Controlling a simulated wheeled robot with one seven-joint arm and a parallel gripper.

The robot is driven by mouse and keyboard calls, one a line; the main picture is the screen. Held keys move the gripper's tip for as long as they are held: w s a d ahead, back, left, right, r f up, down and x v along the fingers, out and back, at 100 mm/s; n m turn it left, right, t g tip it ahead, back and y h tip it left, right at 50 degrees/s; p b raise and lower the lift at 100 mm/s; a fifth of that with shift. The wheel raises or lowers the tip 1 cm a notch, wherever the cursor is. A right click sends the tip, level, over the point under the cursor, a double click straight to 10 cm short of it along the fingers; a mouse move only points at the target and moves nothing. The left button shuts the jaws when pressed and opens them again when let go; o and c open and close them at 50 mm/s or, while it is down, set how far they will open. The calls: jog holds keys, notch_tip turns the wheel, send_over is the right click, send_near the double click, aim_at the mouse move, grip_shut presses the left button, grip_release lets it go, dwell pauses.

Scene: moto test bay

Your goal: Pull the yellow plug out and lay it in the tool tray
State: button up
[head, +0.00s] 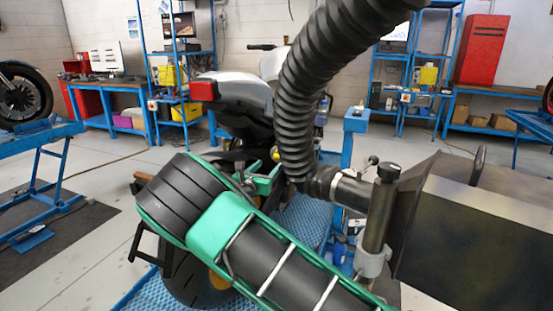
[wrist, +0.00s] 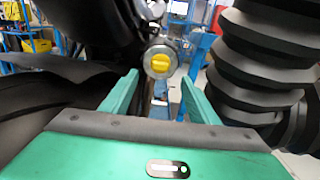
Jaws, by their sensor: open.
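The yellow plug (wrist: 159,64) sits in a round metal fitting in the upper middle of the wrist view. My gripper (wrist: 160,78) is open, with one green finger on each side below the plug. Nothing is held between the fingers, and no contact with the plug shows. I cannot make out a tool tray in either view.
A thick black ribbed hose (head: 310,80) hangs close by on the right; it also shows in the wrist view (wrist: 265,60). A metal post (head: 378,215) stands beside it. The motorcycle (head: 245,98) stands on a blue lift. Benches (head: 180,118) line the back wall.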

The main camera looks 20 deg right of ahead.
aim_at(276, 158)
jog(key=shift+x, duration=4)
jog(key=shift+c, duration=0.6)
grip_shut()
jog(key=shift+v, duration=2.95)
